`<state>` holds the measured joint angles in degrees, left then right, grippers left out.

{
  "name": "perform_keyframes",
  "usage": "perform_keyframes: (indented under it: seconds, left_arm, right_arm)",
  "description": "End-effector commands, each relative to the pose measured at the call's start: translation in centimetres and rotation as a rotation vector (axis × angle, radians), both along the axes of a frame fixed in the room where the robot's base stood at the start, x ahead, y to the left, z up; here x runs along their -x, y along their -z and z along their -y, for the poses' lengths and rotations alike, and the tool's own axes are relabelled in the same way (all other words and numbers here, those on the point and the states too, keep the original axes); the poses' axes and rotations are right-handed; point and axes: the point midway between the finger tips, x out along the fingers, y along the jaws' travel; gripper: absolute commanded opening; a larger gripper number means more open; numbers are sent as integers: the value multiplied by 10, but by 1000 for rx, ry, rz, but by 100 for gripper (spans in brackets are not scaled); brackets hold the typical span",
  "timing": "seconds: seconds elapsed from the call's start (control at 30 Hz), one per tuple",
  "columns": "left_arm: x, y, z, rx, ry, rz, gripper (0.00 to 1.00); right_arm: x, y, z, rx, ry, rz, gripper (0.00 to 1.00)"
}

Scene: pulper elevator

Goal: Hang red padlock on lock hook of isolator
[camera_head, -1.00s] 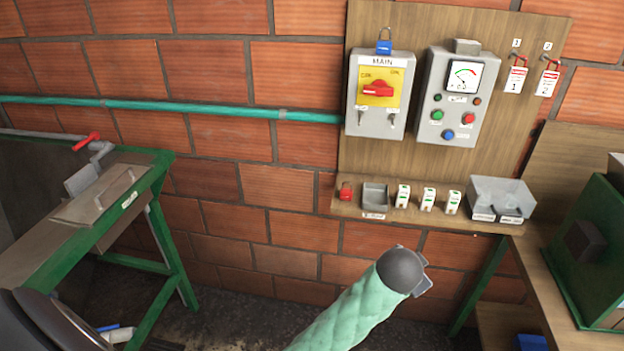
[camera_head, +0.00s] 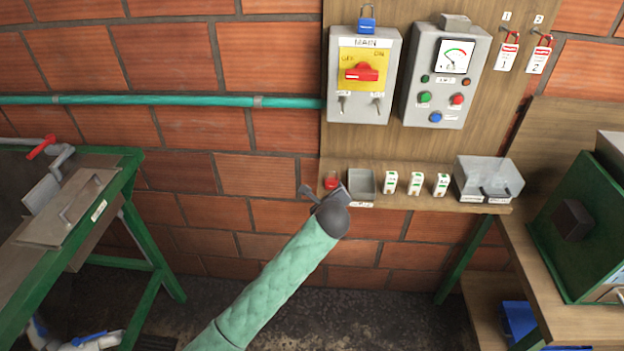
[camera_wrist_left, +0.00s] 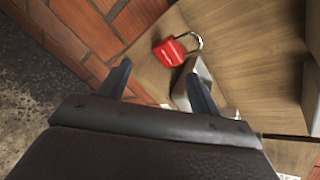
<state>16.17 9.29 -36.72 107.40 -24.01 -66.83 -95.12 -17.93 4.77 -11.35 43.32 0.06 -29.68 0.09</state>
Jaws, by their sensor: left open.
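The red padlock (camera_head: 331,182) lies on the wooden shelf under the panel, at its left end. It also shows in the left wrist view (camera_wrist_left: 170,52), with its metal shackle toward the upper right. My left gripper (camera_head: 324,189) is open and empty in front of the padlock, which shows just beyond the two fingertips (camera_wrist_left: 158,68). The isolator (camera_head: 391,68) is a grey box marked MAIN, with a red handle (camera_head: 361,72) on a yellow plate. Two small metal hooks (camera_head: 343,104) sit below the plate. My right gripper is not in view.
A grey tray (camera_head: 374,203) stands right of the padlock, then several small white-and-green items (camera_head: 415,184) and a clear bin (camera_head: 489,178). A meter box (camera_head: 445,75) is right of the isolator. The shelf edge (camera_head: 430,207) is close to my gripper.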

Motion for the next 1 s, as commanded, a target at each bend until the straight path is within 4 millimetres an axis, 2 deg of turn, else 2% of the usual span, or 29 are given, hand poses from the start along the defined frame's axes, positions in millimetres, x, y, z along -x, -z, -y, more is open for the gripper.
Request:
perform_keyframes:
  seconds: [0.1,0.3,0.5,0.73,1.0]
  left_arm:
    - [-4,-2,1,-156,83,22,64]
    - [-7,-10,5,-409,220,58,64]
    - [-8,-12,7,-589,313,69,64]
    - [-12,-12,7,-651,341,66,64]
    - [-33,-3,7,-651,341,65,64]
  right_arm:
    - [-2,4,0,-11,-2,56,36]
    - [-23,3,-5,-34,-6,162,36]
    - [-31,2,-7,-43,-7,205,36]
    - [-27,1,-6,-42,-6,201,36]
    - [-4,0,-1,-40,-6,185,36]
